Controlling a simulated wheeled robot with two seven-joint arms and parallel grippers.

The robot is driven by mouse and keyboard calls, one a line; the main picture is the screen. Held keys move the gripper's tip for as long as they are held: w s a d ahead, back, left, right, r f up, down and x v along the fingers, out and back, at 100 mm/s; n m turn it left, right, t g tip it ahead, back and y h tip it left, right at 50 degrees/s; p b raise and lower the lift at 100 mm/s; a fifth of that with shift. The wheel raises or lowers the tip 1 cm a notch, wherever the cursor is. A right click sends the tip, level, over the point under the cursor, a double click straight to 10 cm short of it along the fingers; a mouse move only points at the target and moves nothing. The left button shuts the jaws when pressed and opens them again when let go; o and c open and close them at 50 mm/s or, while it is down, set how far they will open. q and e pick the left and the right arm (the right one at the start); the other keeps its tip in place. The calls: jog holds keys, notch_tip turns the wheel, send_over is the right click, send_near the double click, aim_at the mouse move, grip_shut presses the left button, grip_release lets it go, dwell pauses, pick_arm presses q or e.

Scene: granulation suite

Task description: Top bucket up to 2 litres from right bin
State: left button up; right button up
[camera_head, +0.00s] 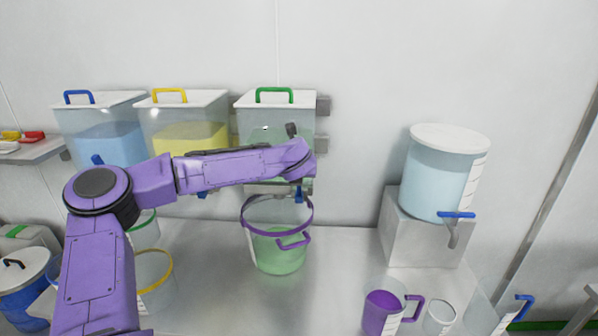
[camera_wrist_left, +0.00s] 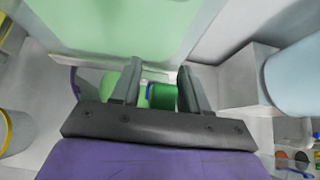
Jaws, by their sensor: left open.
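The right bin (camera_head: 276,101) is a clear box with a green handle, on the wall at the right end of a row of three; my arm hides much of its front. Its green body fills the upper wrist view (camera_wrist_left: 115,25). The bucket (camera_head: 278,255) stands on the bench below it, clear with a purple rim and handle, with green contents inside. My left gripper (camera_wrist_left: 157,84) is open at the bin's lower front, its fingers either side of a small green tap part (camera_wrist_left: 162,97) with a bit of blue. Whether they touch it is unclear. My right gripper is out of view.
Bins with blue (camera_head: 108,140) and yellow (camera_head: 190,140) contents hang to the left. A water tank (camera_head: 438,180) with a blue tap stands on a steel block (camera_head: 425,240) at right. A purple jug (camera_head: 382,313) and a clear cup (camera_head: 438,317) stand at the front right.

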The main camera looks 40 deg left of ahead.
pick_arm(q)
jog(key=shift+s+d+r, duration=0.15)
jog(key=shift+s+d, duration=0.05)
jog(key=shift+s, duration=0.1)
jog(key=b+v, duration=0.4)
jog(key=v, duration=0.5)
jog(key=shift+s+d+r, duration=0.2)
jog(key=shift+r, duration=0.1)
